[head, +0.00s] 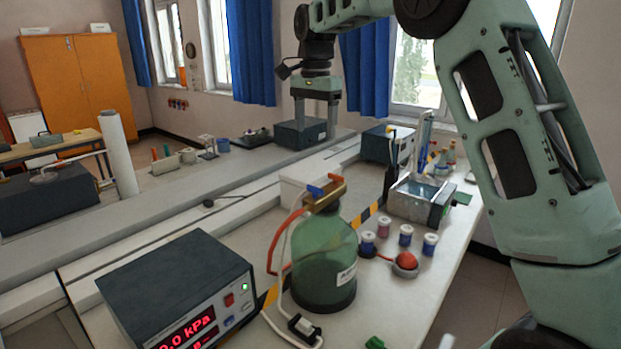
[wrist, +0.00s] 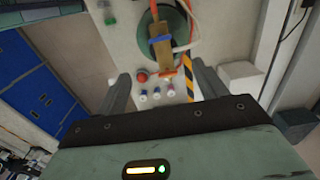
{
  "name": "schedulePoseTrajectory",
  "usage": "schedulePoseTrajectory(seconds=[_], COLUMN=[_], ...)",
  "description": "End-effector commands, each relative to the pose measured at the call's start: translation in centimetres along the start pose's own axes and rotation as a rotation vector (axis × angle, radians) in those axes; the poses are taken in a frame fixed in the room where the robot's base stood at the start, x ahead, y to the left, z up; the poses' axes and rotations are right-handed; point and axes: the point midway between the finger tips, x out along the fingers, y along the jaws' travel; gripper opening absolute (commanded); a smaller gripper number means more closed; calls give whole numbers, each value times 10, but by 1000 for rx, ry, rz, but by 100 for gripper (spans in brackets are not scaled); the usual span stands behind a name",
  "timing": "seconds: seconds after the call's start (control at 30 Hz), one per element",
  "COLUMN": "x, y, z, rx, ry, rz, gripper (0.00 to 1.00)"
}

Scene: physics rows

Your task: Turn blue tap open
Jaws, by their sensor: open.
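The blue tap (head: 316,191) is a small blue lever on the brass fitting (head: 326,197) that caps a green glass bottle (head: 325,262) on the bench. In the wrist view the blue tap (wrist: 159,39) lies across the fitting (wrist: 161,52), beyond my fingertips. My gripper (head: 316,110) points down with its two fingers apart and nothing between them. It hangs above and beyond the bottle, clear of the tap. In the wrist view my gripper (wrist: 162,88) shows its fingers either side of an empty gap.
A red hose (head: 278,243) and a pale tube run from the fitting. A pressure meter (head: 180,285) stands front left. Several small capped jars (head: 405,235) and a red bulb (head: 405,261) sit right of the bottle. A water bath (head: 420,200) with glassware stands behind them.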

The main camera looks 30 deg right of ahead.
Motion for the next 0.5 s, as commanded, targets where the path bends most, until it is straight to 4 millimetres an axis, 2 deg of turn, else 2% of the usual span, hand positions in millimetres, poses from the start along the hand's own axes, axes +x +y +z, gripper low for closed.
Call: schedulePoseTrajectory(seconds=[0.5], x=[105], y=[1], z=[1], rx=[-3], ry=[-1], rz=[3], gripper=[71])
